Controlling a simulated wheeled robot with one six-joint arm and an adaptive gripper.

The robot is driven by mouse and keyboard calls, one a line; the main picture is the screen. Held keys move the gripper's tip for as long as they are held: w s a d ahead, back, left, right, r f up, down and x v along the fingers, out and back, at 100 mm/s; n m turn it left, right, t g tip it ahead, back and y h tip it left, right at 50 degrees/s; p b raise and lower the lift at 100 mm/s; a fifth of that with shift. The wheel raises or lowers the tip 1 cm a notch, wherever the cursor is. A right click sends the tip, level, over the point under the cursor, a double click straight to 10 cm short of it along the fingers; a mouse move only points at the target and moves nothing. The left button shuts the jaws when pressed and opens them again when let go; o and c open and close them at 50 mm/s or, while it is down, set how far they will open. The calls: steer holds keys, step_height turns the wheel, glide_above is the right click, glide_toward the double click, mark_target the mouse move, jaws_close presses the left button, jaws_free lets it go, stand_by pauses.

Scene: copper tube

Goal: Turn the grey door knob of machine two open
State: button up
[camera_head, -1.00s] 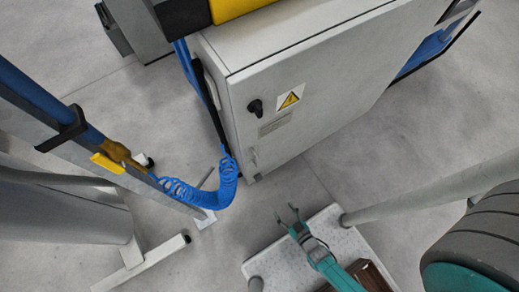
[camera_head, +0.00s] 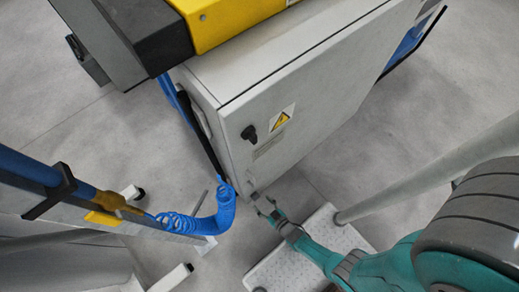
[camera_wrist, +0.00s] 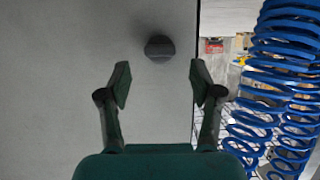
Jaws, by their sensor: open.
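The grey cabinet (camera_head: 235,100) stands at the centre of the head view. A dark grey round knob (camera_wrist: 160,48) sits on its flat face near the door edge in the wrist view. My gripper (camera_wrist: 160,82) is open and empty, its fingers spread on either side of the knob's line, with the knob just beyond the tips. In the head view my gripper (camera_head: 265,205) is close to the low corner of the cabinet face, where a small grey fitting (camera_head: 252,194) shows beside it. I cannot tell whether the fingers touch anything.
A black rotary switch (camera_head: 249,132) and a yellow warning sign (camera_head: 282,119) are higher on the cabinet face. A coiled blue hose (camera_head: 205,220) hangs left of my gripper, and fills the right of the wrist view (camera_wrist: 280,80). A white perforated platform (camera_head: 285,272) lies below my arm.

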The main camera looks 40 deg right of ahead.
mark_target(256, 196)
steer(key=shift+x, duration=1.5)
steer(key=c, duration=1.1)
